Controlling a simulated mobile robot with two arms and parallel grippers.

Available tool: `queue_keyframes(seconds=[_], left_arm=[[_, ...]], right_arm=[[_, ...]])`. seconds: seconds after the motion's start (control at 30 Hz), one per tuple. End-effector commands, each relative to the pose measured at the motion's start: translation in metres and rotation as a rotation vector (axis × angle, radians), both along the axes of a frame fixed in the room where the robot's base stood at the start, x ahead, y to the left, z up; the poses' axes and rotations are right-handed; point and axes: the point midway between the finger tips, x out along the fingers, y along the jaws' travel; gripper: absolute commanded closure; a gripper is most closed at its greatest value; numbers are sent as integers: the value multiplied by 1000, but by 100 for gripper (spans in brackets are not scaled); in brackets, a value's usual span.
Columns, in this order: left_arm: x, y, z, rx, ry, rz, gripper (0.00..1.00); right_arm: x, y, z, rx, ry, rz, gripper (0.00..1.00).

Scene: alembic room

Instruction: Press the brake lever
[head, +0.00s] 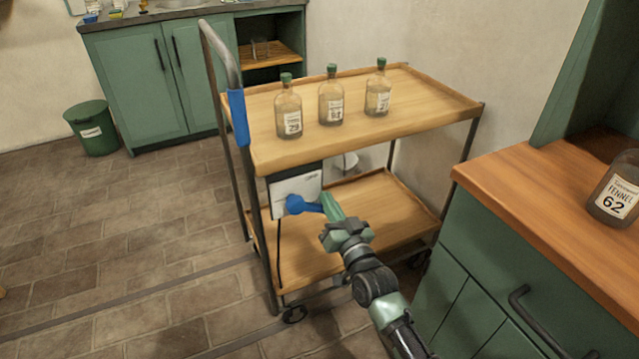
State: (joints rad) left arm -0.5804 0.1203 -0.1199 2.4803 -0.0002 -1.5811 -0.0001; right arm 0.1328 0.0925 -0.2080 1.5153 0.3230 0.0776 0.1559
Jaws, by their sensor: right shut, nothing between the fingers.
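A wooden two-shelf cart (420,98) on dark metal legs stands in the middle of the head view. A blue brake lever (298,205) sticks out from a white plate (295,187) mounted under the top shelf on the cart's near left side. My right gripper (327,205) is shut and empty. Its green fingertips are at the lever's right end and appear to touch it, though the exact contact cannot be told. My left gripper is not in view.
A counter with a wooden top (540,190) and a Fennel bottle (615,190) is close at the right. A green bin (93,128) stands at the back left. The tiled floor at the left is clear.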

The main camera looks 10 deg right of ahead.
Motion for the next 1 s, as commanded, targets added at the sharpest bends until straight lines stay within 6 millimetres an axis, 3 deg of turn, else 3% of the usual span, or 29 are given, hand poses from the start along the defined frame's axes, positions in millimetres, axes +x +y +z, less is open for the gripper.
queue_keyframes(seconds=[0.4, 1.0], left_arm=[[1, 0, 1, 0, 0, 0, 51], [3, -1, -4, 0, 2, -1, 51]], right_arm=[[-1, 2, -14, 184, 45, 0, 100], [-1, 3, -18, 208, 56, 1, 100]])
